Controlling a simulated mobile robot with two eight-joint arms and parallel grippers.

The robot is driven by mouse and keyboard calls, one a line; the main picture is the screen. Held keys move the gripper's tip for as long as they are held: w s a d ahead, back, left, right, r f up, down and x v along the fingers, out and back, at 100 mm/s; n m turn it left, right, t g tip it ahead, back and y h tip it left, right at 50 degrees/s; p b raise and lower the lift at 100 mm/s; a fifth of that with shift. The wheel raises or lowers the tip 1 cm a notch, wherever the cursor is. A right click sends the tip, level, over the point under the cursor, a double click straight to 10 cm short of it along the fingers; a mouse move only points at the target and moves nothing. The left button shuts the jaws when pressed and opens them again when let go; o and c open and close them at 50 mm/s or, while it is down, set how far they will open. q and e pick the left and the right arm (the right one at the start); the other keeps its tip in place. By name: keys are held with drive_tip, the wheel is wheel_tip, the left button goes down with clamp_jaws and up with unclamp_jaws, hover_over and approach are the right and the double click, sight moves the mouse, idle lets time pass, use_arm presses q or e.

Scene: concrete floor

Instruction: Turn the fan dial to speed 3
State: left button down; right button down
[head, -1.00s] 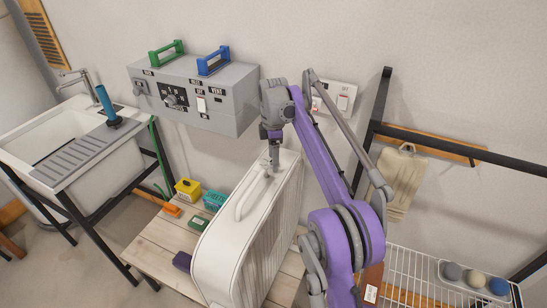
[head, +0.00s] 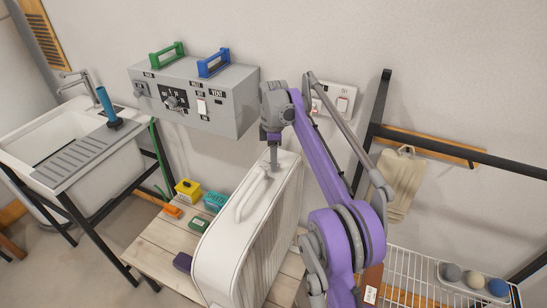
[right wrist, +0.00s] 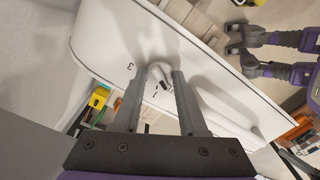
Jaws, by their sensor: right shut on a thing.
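The fan is a tall white box (head: 225,250) with a loop handle (head: 250,198), standing on a wooden slatted table. My right gripper (head: 271,166) points down at the far end of its top. In the right wrist view my right gripper (right wrist: 164,73) has its two fingers around the small white fan dial (right wrist: 159,73) and is shut on it. A printed 3 (right wrist: 130,66) shows on the fan's top, left of the fingers. Other marks beside the dial are partly hidden, and I cannot tell which number it points to. My left gripper is not seen in the head view.
A grey control box (head: 195,95) with green and blue handles hangs on the wall behind the fan. Small coloured boxes, one of them yellow (head: 188,189), lie on the wooden table (head: 150,245) to the left. A wire rack (head: 425,280) stands at right.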

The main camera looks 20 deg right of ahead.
drive_tip(key=m+p, duration=0.1)
drive_tip(key=m, duration=0.2)
drive_tip(key=shift+r, duration=0.1)
drive_tip(key=m+p, duration=0.1)
drive_tip(key=m, duration=0.2)
drive_tip(key=m+p, duration=0.1)
drive_tip(key=m, duration=0.5)
drive_tip(key=shift+p, duration=0.4)
drive_tip(key=m, duration=0.6)
drive_tip(key=shift+m+p, duration=0.4)
drive_tip(key=m, duration=0.3)
drive_tip(key=shift+m, duration=0.3)
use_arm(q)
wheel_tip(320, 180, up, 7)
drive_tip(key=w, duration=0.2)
use_arm(e)
drive_tip(key=shift+m, duration=1.6)
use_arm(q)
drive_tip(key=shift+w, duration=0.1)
